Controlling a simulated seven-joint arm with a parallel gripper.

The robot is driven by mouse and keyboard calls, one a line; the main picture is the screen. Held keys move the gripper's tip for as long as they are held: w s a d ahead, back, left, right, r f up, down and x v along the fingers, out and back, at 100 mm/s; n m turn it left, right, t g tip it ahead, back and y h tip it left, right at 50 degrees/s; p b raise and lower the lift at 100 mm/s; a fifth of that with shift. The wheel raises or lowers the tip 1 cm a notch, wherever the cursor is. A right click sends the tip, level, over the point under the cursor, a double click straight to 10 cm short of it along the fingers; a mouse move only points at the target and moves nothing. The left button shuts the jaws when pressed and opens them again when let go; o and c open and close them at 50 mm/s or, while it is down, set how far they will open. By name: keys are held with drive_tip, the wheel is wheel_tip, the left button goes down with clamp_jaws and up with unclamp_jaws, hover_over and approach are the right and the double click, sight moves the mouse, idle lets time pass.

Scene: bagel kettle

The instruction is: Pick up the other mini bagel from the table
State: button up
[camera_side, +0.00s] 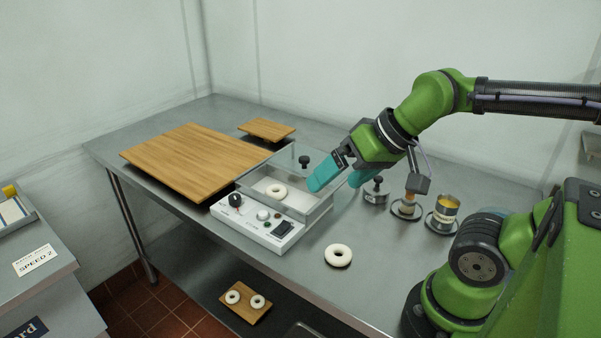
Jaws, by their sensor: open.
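One pale mini bagel (338,255) lies flat on the bare steel table (300,285), right of the white control box. Another pale mini bagel (276,191) shows inside the clear-walled kettle (318,208). My gripper (338,182) has teal fingers, spread apart and empty. It is above the right side of the kettle, up and behind the bagel on the table, and apart from it.
A control box (257,222) with knobs fronts the kettle. A large wooden board (190,160) and a small board (267,130) lie left and behind. Metal containers (375,192) (446,209) stand right. Two more bagels (233,297) (257,301) sit on a lower-shelf board.

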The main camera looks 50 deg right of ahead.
wheel_tip(320, 180, down, 4)
drive_tip(key=w+d+g, duration=0.2)
drive_tip(key=g, duration=0.1)
drive_tip(key=g+h, duration=0.2)
drive_tip(key=g, duration=0.2)
hover_over(339, 247)
drive_tip(key=a, duration=0.1)
wheel_tip(339, 247, down, 4)
drive_tip(key=r, duration=0.1)
wheel_tip(339, 247, down, 12)
drive_tip(key=shift+s+a+r, duration=0.15)
drive_tip(key=shift+r, duration=0.05)
drive_tip(key=shift+s+f, duration=0.2)
drive_tip(key=shift+f, duration=2.5)
drive_tip(key=shift+c, duration=0.2)
drive_tip(key=c, duration=1)
drive_tip(key=shift+c, duration=0.2)
